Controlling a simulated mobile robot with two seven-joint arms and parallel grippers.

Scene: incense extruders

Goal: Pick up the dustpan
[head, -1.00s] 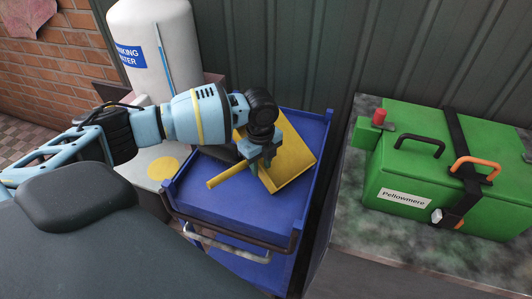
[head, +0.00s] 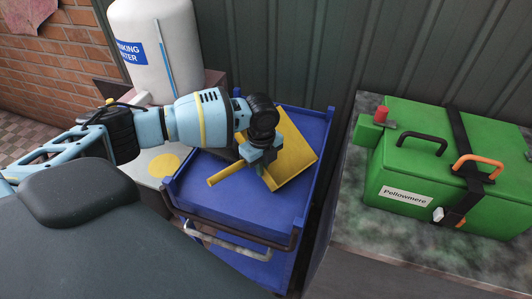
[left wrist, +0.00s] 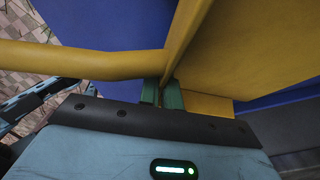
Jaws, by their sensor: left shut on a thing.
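The yellow dustpan (head: 296,152) is over the top of the blue cart, its pan to the right and its handle (head: 226,173) pointing left. My left gripper (head: 262,165) is at the place where handle and pan meet, and is shut on the dustpan. In the left wrist view the green fingertips (left wrist: 162,95) sit at the dustpan (left wrist: 250,55) beside the handle's root. Whether the dustpan touches the cart top cannot be told. My right gripper is not in view.
The blue cart (head: 225,200) has raised rims and a grey front handle (head: 222,240). A white water tank (head: 155,50) stands behind. A green toolbox (head: 440,165) is on a stone-topped counter (head: 350,215) at right. A ribbed wall (head: 300,50) closes the back.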

